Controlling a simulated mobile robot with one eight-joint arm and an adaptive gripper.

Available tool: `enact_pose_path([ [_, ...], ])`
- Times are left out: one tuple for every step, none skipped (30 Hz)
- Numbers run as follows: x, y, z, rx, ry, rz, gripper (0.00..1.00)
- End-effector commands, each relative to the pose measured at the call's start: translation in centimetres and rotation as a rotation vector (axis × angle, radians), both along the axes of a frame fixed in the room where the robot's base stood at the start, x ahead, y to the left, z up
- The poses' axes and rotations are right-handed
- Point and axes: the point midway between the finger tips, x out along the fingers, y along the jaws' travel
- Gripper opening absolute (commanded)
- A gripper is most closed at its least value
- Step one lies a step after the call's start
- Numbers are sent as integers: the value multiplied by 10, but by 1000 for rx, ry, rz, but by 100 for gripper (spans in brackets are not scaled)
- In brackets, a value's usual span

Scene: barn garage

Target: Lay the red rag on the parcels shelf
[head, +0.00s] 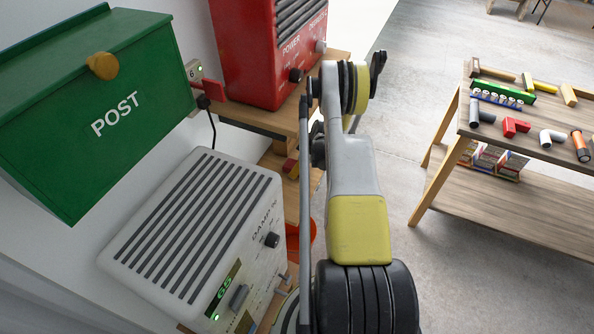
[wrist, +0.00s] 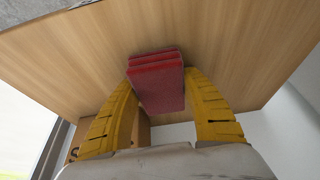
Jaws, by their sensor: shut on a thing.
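The red rag (wrist: 157,82), a folded red block with layered edges, sits between the yellow fingers of my gripper (wrist: 160,92) in the wrist view. The fingers are closed on its sides. A pale wooden board (wrist: 225,55) fills the picture behind the rag. I cannot tell whether the rag touches it, or whether this is the parcels shelf. In the head view my arm reaches toward wooden shelving (head: 338,68) along the wall.
A green POST box (head: 110,115), a white heater-like unit (head: 190,235) and a red POWER unit (head: 265,50) crowd the left. A workbench (head: 480,130) with tools stands right; open floor (head: 400,130) lies between. A brown box (wrist: 140,128) shows below the board.

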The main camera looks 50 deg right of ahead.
Motion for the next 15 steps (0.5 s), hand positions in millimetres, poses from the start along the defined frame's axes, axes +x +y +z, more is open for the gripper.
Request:
enact_pose_path([
  [0, 0, 1, 0, 0, 0, 29],
  [0, 0, 1, 0, 0, 0, 29],
  [0, 0, 1, 0, 0, 0, 29],
  [0, 0, 1, 0, 0, 0, 29],
  [0, 0, 0, 0, 0, 0, 29],
  [0, 0, -1, 0, 0, 0, 29],
  [0, 0, -2, 0, 0, 0, 29],
  [0, 0, -3, 0, 0, 0, 30],
  [0, 0, -4, 0, 0, 0, 30],
  [0, 0, -5, 0, 0, 0, 30],
  [0, 0, -6, 0, 1, 0, 30],
  [0, 0, -8, 0, 1, 0, 30],
  [0, 0, -9, 0, 1, 0, 30],
  [-1, 0, -9, -1, 2, 0, 62],
  [-1, 0, -9, -1, 2, 0, 73],
])
